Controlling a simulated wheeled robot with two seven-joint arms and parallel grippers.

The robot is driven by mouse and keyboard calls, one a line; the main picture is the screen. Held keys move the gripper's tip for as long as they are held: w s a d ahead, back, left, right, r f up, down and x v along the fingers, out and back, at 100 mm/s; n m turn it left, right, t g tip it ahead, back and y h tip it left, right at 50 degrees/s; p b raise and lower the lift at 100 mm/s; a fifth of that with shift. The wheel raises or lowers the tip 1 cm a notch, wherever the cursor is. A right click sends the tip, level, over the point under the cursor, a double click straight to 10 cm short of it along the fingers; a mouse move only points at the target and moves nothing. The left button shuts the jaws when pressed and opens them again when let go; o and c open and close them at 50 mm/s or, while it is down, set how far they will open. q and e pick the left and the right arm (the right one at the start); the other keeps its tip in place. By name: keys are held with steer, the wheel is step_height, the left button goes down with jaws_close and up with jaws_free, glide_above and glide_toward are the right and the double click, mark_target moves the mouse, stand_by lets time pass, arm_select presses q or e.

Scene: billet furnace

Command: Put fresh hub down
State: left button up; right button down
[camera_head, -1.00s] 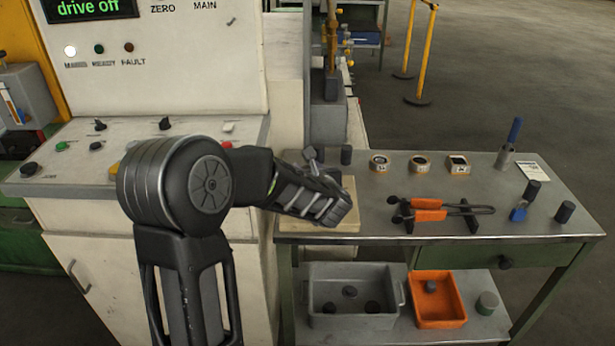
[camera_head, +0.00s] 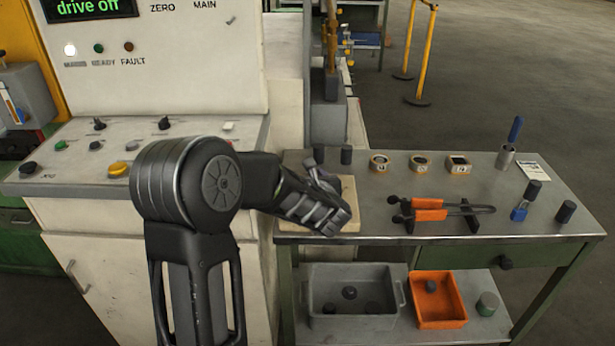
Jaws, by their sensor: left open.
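My left gripper (camera_head: 322,182) reaches in from the left over the pale board (camera_head: 347,188) at the left end of the metal bench. Its jaws are open; the fingers are mostly hidden behind its own wrist. Two dark upright cylinders stand just behind it, one close to the fingers (camera_head: 318,154) and one a little to the right (camera_head: 346,155). I cannot tell which, if either, is the fresh hub, or whether a part lies under the gripper. Two more dark cylinders stand at the bench's right end (camera_head: 533,191), (camera_head: 565,211). My right gripper is not in view.
Below are a grey bin (camera_head: 350,270) and an orange bin (camera_head: 440,320). The control panel (camera_head: 60,165) stands left.

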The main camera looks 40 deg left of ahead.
arm_select(q)
steer(key=shift+r+p, duration=0.2)
steer(key=shift+p, duration=0.1)
steer(key=shift+s+d, duration=0.2)
steer(key=shift+d, duration=0.1)
steer(key=b+v, duration=0.1)
steer(key=v, duration=1)
steer(key=shift+s+d+r, duration=0.1)
steer(key=shift+s, duration=0.05)
